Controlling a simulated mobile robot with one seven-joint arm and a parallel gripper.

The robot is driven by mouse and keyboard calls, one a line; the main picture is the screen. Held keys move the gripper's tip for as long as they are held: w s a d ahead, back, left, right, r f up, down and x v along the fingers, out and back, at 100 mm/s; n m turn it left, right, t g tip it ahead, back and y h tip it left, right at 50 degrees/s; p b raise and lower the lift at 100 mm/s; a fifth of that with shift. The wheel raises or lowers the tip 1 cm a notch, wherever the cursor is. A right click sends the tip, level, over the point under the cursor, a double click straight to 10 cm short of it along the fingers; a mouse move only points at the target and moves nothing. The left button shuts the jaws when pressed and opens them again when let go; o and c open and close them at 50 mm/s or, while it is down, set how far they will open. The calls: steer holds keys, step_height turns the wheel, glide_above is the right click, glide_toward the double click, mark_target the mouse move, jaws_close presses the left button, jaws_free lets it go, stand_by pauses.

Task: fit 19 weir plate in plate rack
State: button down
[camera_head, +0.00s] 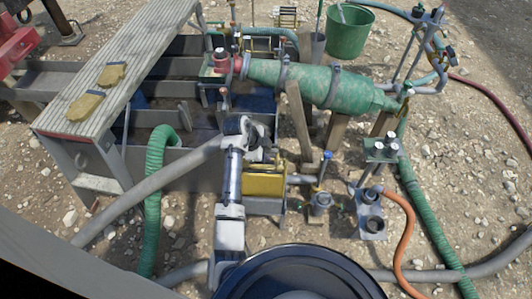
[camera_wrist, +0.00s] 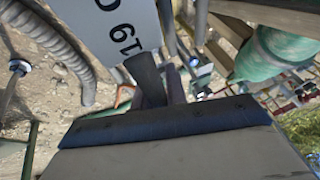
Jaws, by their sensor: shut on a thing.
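The weir plate (camera_wrist: 112,27) is a flat pale grey sheet with the dark mark 19, at the top of the wrist view. My gripper (camera_wrist: 161,78) is shut on its edge, the dark fingers close together there. In the head view my arm reaches up from the bottom centre, and its end is over the tank beside the yellow box. The plate cannot be made out clearly in that view. I cannot identify the plate rack with certainty; a small slatted frame (camera_head: 288,17) stands at the top centre of the head view.
A green cylinder (camera_head: 310,82) lies across posts right of the tank. A yellow box (camera_head: 265,180) is close to my arm. A plank (camera_head: 135,55) with gloves (camera_head: 86,105) spans the left. Hoses (camera_head: 156,180) cross the ground. A green bucket (camera_head: 348,32) stands behind.

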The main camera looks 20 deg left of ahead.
steer(key=shift+f+b, duration=2)
steer(key=shift+f, duration=0.9)
steer(key=shift+f+b, duration=0.9)
steer(key=shift+f, duration=0.2)
steer(key=shift+f+b, duration=0.5)
steer(key=shift+f, duration=0.25)
steer(key=c, duration=1.3)
jaws_free()
steer(key=shift+c, duration=0.2)
steer(key=v, duration=1.3)
steer(key=shift+r, duration=0.4)
steer(key=shift+a, duration=0.1)
